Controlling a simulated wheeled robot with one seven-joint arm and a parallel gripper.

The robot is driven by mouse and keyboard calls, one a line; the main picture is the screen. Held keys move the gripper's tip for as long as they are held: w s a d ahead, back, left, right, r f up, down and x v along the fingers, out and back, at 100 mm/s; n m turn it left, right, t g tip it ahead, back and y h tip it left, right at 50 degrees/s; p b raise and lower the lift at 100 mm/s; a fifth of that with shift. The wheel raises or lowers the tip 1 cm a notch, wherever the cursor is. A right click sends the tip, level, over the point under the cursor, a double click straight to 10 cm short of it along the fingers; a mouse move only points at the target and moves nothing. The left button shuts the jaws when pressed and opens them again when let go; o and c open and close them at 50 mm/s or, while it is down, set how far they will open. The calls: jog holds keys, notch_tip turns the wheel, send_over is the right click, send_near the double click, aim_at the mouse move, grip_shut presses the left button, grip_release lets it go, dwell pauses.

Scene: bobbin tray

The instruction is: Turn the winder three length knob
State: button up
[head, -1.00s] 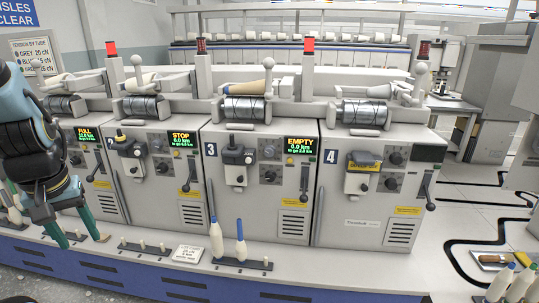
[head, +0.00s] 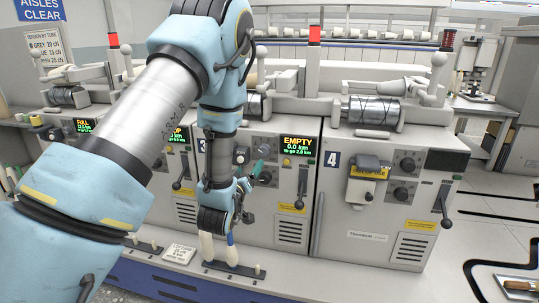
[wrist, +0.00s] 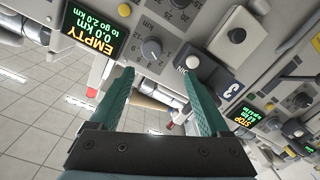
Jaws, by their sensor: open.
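Winder three (head: 292,190) stands left of winder four, its display (head: 298,150) reading EMPTY, 0.0 km, to go 2.0 km. My gripper (head: 262,160) is at its front panel, partly hidden by my arm. In the wrist view the panel appears upside down. My open, empty gripper (wrist: 157,75) has its two green fingers spread below a grey dial knob (wrist: 151,48) in the picture. A second dial knob (wrist: 178,4), with numbers around it, is cut by the top edge. The number 3 plate (wrist: 229,91) is right of the fingers.
Winder four (head: 365,225) stands to the right with its own dials and lever. A lever (head: 302,182) hangs right of winder three's dials. White bobbins (head: 232,250) stand on the ledge below my gripper. A yellow button (wrist: 124,10) is beside the display.

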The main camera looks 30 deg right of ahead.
aim_at(263, 152)
jog(key=p+x, duration=0.1)
jog(key=x, duration=0.2)
jog(key=p+x, duration=0.1)
jog(key=x, duration=0.3)
jog(key=s+d+p+x, duration=0.1)
jog(key=x, duration=0.3)
jog(key=shift+r, duration=0.3)
grip_shut()
